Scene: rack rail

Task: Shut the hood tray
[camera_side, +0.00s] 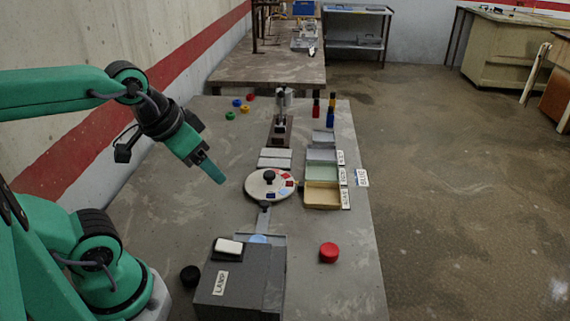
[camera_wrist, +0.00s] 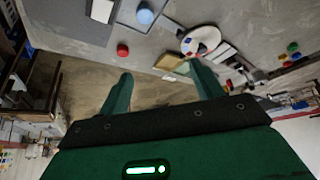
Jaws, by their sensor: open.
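A grey box marked LAMP (camera_side: 225,282) stands at the near end of the table, with a white pad (camera_side: 228,247) on top. At its far right side, a grey tray-like part (camera_side: 277,240) sticks out beyond the box; I take it for the hood tray. A light-blue round piece (camera_side: 258,239) shows at it and also in the wrist view (camera_wrist: 145,15). How far the tray is out is hard to tell. My gripper (camera_side: 215,174) is in the air, left of the round dial and apart from the box. In the wrist view its fingers (camera_wrist: 162,84) are spread and empty.
A white dial (camera_side: 257,193) with a black knob stands mid-table. Labelled bins (camera_side: 322,195) line its right side. A red round piece (camera_side: 328,252) lies right of the box, a black one (camera_side: 189,275) left. Small coloured pieces lie at the far left. The table's left-middle is clear.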

